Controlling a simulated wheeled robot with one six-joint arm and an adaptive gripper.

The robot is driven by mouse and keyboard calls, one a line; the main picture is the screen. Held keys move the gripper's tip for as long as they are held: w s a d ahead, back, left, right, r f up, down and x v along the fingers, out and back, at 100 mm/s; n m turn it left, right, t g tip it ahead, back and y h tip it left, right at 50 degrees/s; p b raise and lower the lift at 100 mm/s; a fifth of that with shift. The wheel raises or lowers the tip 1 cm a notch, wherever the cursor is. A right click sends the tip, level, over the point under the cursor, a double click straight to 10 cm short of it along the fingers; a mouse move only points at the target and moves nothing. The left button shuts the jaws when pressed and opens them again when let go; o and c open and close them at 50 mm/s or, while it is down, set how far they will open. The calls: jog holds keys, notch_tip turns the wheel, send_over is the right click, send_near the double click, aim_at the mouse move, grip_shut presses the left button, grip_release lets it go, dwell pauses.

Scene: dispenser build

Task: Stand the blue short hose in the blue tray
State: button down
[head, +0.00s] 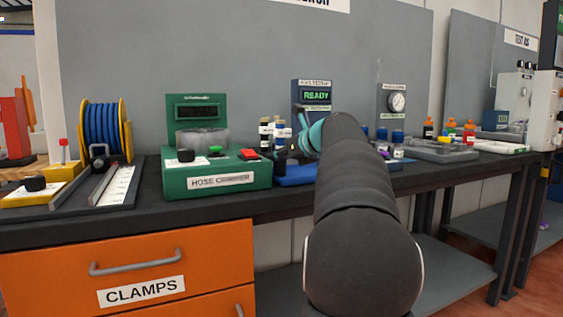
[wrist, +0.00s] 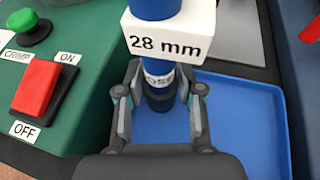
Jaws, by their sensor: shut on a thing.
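The blue short hose (wrist: 157,9) is upright in the wrist view, with a white "28 mm" tag (wrist: 168,38) around it and a dark band near its lower end. My gripper (wrist: 159,96) is shut on the hose below the tag. The blue tray (wrist: 245,125) lies beneath and around the hose's lower end. I cannot tell whether that end touches the tray floor.
The green hose crimper (head: 218,180) stands just left of the tray, with a red switch (wrist: 37,86) and green button (wrist: 29,27). Small bottles (head: 272,133) stand behind the tray. A blue hose reel (head: 101,128) is at the far left. The tray's right side is empty.

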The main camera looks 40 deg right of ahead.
jog(key=shift+f, duration=0.2)
jog(key=c, duration=0.7)
grip_release()
jog(key=shift+c, duration=0.2)
jog(key=shift+s+r, duration=0.1)
jog(key=shift+r, duration=0.15)
jog(key=p+v, duration=0.1)
jog(key=v, duration=1)
jog(key=shift+s, duration=0.45)
